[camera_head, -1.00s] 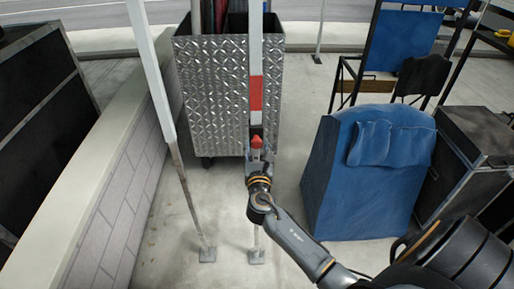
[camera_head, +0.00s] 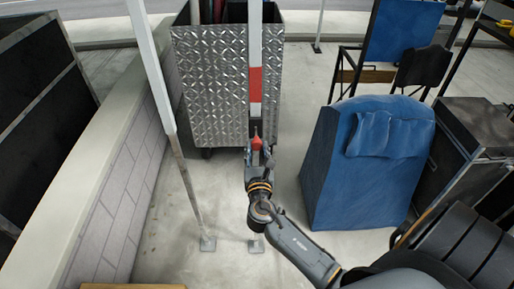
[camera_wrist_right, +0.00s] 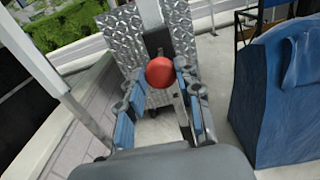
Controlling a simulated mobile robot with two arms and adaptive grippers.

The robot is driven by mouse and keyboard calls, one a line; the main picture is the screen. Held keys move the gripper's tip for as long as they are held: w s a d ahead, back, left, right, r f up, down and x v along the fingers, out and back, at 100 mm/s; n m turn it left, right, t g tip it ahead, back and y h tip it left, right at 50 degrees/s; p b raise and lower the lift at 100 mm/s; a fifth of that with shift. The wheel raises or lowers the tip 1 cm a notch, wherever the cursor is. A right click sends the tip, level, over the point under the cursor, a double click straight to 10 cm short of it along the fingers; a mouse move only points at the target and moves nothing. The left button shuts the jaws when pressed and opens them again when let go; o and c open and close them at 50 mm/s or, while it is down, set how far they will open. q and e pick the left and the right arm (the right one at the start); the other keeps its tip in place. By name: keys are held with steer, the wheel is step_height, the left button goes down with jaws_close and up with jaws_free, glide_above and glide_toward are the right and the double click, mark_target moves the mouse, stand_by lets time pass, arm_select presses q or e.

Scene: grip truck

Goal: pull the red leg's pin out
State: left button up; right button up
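The red leg is a white upright post with a red band (camera_head: 256,90), standing in front of the metal bin. Its lower part is mostly hidden behind my arm. The pin's red knob (camera_head: 256,144) is on the post below the band; it also shows as a round red ball in the right wrist view (camera_wrist_right: 160,72). My right gripper (camera_head: 258,153) is at the knob, with one finger on each side. The fingers (camera_wrist_right: 160,84) are apart, with small gaps visible beside the knob; any contact is unclear. My left gripper is not in view.
A second white post (camera_head: 161,88) stands left of the red leg, beside a low block wall (camera_head: 118,180). A diamond-plate bin (camera_head: 207,90) stands behind. A blue covered object (camera_head: 345,185) is close on the right. Bare concrete lies between the posts and it.

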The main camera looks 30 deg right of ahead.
steer(key=o, duration=0.3)
steer(key=shift+s+a+f, duration=0.1)
steer(key=shift+o, duration=0.5)
steer(key=v, duration=1.2)
steer(key=shift+s, duration=0.2)
